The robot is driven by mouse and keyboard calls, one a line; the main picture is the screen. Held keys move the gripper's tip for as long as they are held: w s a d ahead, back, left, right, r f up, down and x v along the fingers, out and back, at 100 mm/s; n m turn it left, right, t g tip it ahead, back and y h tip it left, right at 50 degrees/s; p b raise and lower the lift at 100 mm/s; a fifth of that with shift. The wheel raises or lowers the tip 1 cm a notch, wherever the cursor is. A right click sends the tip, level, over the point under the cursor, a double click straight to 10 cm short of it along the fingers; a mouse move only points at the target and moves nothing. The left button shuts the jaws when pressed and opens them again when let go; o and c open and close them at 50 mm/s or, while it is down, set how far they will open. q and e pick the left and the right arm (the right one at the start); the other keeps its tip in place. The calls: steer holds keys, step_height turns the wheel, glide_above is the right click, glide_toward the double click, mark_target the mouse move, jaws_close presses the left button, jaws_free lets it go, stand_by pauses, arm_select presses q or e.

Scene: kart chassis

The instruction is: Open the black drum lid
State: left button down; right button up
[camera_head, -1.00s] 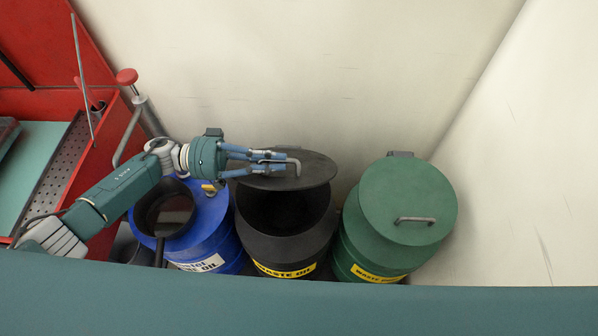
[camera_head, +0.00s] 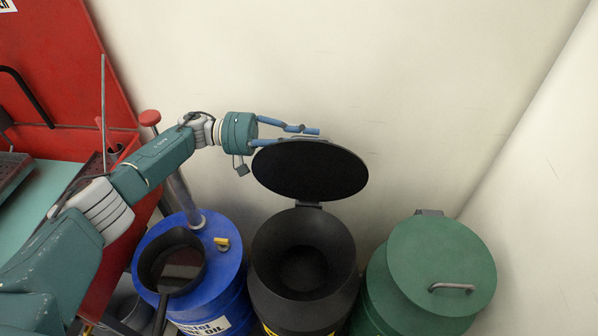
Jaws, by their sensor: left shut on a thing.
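The black drum (camera_head: 335,290) stands in the middle, its round mouth uncovered and its dark inside visible. Its black lid (camera_head: 310,172) is tilted up steeply on the hinge (camera_head: 309,205) at the back rim, underside facing me. My left gripper (camera_head: 302,135) is at the upper edge of the lid, its blue fingers closed there. The lid's handle is hidden behind the lid, so the grip itself is not clearly seen. My right gripper is not in view.
A blue drum (camera_head: 222,275) with a black funnel (camera_head: 152,268) stands left of the black drum. A green drum (camera_head: 385,300) with its lid (camera_head: 440,262) closed stands at right. A red cabinet (camera_head: 75,105) is at left. The pale wall (camera_head: 430,90) is close behind.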

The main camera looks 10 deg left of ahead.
arm_select(q)
steer(key=w+n+b, duration=0.1)
steer(key=b, duration=0.1)
steer(key=w+n+b, duration=0.1)
steer(key=w, duration=0.1)
steer(key=w+f+n+b, duration=0.1)
steer(key=w+n+b, duration=0.1)
steer(key=shift+b, duration=0.3)
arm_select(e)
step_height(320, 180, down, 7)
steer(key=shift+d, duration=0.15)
arm_select(q)
steer(key=c, duration=1.8)
jaws_free()
steer(key=shift+c, duration=0.2)
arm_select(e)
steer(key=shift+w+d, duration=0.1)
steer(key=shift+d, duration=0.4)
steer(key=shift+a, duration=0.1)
arm_select(q)
steer(key=shift+r, duration=0.1)
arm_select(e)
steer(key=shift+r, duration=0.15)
